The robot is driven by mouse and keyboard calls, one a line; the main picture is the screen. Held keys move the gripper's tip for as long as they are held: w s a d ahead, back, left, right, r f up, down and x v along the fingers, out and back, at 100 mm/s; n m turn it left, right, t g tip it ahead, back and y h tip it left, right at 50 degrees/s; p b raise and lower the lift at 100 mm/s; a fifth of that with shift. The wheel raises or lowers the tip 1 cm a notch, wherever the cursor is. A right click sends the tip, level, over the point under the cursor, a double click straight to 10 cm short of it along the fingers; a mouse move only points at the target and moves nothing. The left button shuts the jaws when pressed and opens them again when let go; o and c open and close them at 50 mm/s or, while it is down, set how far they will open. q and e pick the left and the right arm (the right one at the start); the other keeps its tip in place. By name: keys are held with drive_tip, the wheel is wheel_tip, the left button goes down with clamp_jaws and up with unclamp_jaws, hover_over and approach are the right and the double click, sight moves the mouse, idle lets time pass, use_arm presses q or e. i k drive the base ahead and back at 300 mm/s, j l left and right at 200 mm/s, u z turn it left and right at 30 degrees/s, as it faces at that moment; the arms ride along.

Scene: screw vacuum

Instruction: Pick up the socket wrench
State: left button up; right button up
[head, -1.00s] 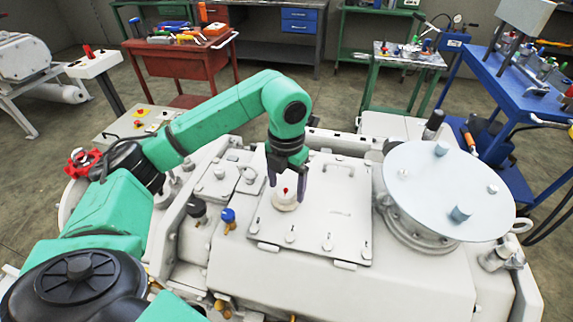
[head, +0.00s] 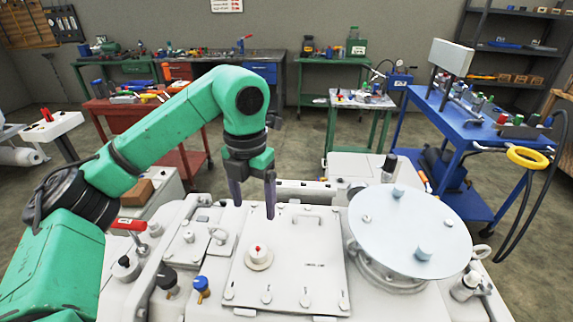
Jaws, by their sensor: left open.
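I cannot make out a socket wrench for certain. Small tools lie on the red cart (head: 120,113) at the back left and on the blue cart (head: 470,125) at the right, too small to name surely. My left gripper (head: 254,203) points down over the white machine, its two dark fingers apart with nothing between them. Below it in the picture, a round knob with a red centre (head: 258,255) sits on the square cover plate (head: 310,265); the fingers appear clear of it. My right gripper is not in view.
A round pale lid (head: 410,230) stands raised on the machine's right. A blue-capped valve (head: 202,287) and a black knob (head: 167,278) stand left of the plate. A green table (head: 360,101) is behind. Grey floor lies open between the carts.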

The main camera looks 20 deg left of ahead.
sight(142, 251)
drive_tip(key=k, duration=1.5)
